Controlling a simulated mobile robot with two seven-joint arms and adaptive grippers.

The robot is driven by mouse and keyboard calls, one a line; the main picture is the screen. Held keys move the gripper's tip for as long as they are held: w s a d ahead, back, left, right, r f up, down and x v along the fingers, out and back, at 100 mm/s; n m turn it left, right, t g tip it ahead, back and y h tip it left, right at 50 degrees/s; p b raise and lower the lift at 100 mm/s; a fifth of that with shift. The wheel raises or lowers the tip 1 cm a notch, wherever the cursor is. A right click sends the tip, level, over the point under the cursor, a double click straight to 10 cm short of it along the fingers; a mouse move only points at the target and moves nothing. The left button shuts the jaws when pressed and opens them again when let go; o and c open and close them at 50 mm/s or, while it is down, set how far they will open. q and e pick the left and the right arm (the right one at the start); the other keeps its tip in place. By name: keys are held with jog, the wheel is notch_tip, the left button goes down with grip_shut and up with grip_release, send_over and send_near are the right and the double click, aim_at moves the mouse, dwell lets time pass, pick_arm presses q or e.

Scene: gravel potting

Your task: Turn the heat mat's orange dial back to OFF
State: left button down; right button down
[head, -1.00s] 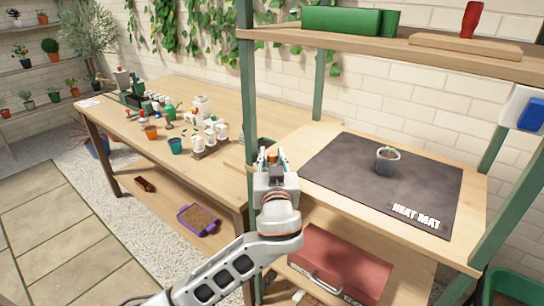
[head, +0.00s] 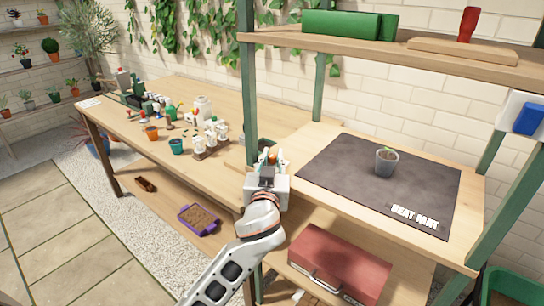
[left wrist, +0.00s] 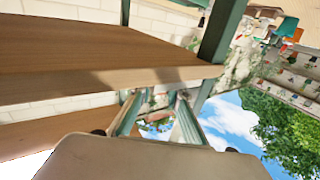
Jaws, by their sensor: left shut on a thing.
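The black heat mat (head: 335,185) lies on the right-hand bench and carries its white HEAT MAT label at the front right. My left gripper (head: 271,158) is at the left edge of that bench, beside the green shelf post. The orange dial (head: 272,157) shows as a small orange patch between its fingertips, and the gripper is shut on it. The dial's marks and pointer are too small or hidden to read. In the left wrist view the two fingers (left wrist: 158,98) stand apart, and the dial cannot be made out. My right gripper is not in view.
A small pot with a seedling (head: 386,162) stands on the mat. The green post (head: 247,90) rises close to my left gripper. A shelf (head: 400,48) hangs above, and a red toolbox (head: 335,265) sits below. The potting table (head: 130,140) at left holds several pots and bottles.

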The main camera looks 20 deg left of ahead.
pick_arm(q)
jog(key=shift+r+m+h+p, duration=0.1)
jog(key=shift+m+h+p, duration=0.35)
jog(key=shift+h, duration=0.35)
jog(key=shift+d, duration=0.1)
jog(key=c, duration=2.2)
grip_release()
jog(key=shift+s+d, duration=0.2)
jog(key=shift+s, duration=1.8)
jog(key=shift+s+d, duration=0.2)
jog(key=shift+s, duration=1.8)
jog(key=shift+s+d, duration=0.2)
jog(key=shift+s, duration=1.8)
